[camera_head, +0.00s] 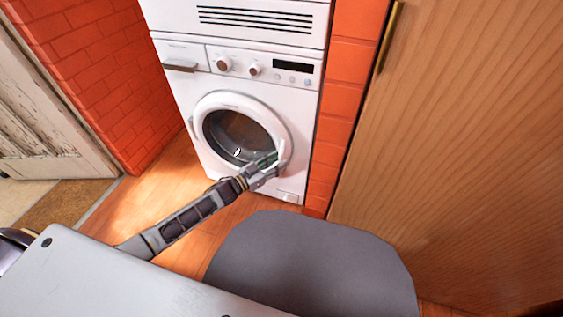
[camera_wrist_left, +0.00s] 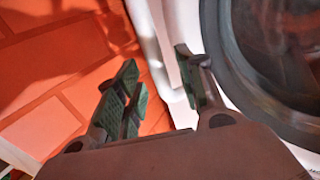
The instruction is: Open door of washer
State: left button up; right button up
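The white washer (camera_head: 300,105) stands at the back centre. Its round door (camera_head: 236,130), with dark glass in a white rim, looks closed. The door also shows at the right of the left wrist view (camera_wrist_left: 280,50). My left gripper (camera_head: 272,162) is at the lower right of the door rim, by a pale handle-like part (camera_head: 284,148). In the left wrist view its two fingers (camera_wrist_left: 156,57) are apart, with a white strip (camera_wrist_left: 147,35) beyond or between them. I cannot tell whether they touch it. My right gripper is not in view.
A brick wall (camera_head: 110,75) is left of the washer and a brick strip (camera_head: 343,100) is right of it. A large wooden panel (camera_head: 470,130) with a brass handle (camera_head: 388,35) fills the right. Wooden floor (camera_head: 165,205) lies open in front of the washer's left side.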

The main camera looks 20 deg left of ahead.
pick_arm(q)
jog(key=shift+b+x, duration=0.4)
jog(key=shift+x, duration=0.85)
jog(key=shift+c, duration=0.2)
grip_shut()
